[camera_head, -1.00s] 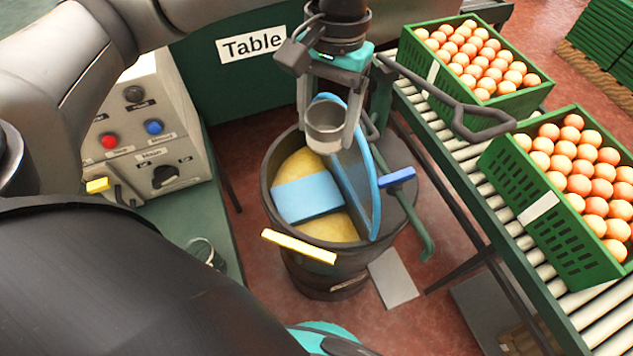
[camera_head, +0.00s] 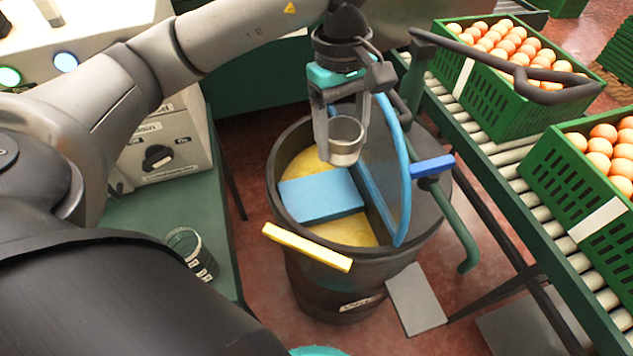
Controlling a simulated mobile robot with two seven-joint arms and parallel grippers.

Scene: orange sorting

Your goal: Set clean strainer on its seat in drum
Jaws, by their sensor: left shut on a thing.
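The strainer (camera_head: 346,141) is a small grey metal cup. My left gripper (camera_head: 341,135) is shut on it and holds it upright above the drum's opening. The drum (camera_head: 282,196) is dark and round, with yellow contents (camera_head: 345,229) and a light-blue block (camera_head: 321,196) inside. A blue-rimmed lid or screen (camera_head: 404,175) stands tilted up across the drum, just right of the strainer. The seat cannot be made out. My right gripper is not in view.
A blue-handled lever (camera_head: 432,167) and a green pipe (camera_head: 462,233) are at the drum's right. A yellow bar (camera_head: 307,247) crosses its front rim. A glass jar (camera_head: 192,255) stands on the left table.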

